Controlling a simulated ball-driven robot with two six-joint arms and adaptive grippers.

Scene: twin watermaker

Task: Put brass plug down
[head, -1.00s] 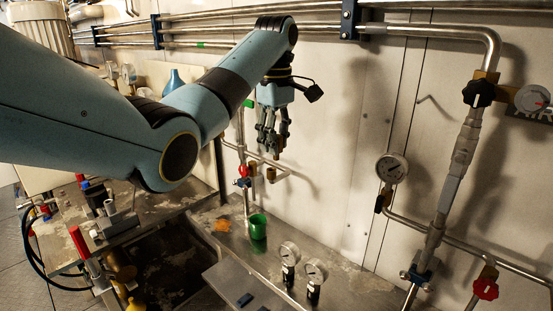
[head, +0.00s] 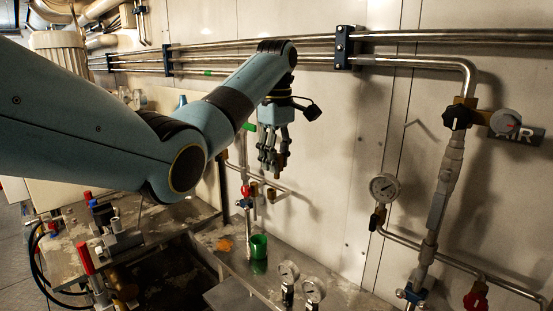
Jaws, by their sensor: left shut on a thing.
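My left gripper (head: 271,162) hangs with its fingers pointing down in front of the pale wall panel. It is shut on a small brownish cylinder, which looks like the brass plug (head: 283,159); the fingers hide part of it. The plug is in the air, above the metal worktop and, in the picture, just above a thin wall pipe with brass fittings (head: 271,194). I cannot tell how far it is from that pipe. My right gripper is not in view.
A green cup (head: 258,246) stands on the worktop (head: 237,262) below the gripper. Two small gauges (head: 288,272) stand to its right. A wall gauge (head: 384,187), pipes and a red valve knob (head: 476,298) are at right. A dark opening lies left of the worktop.

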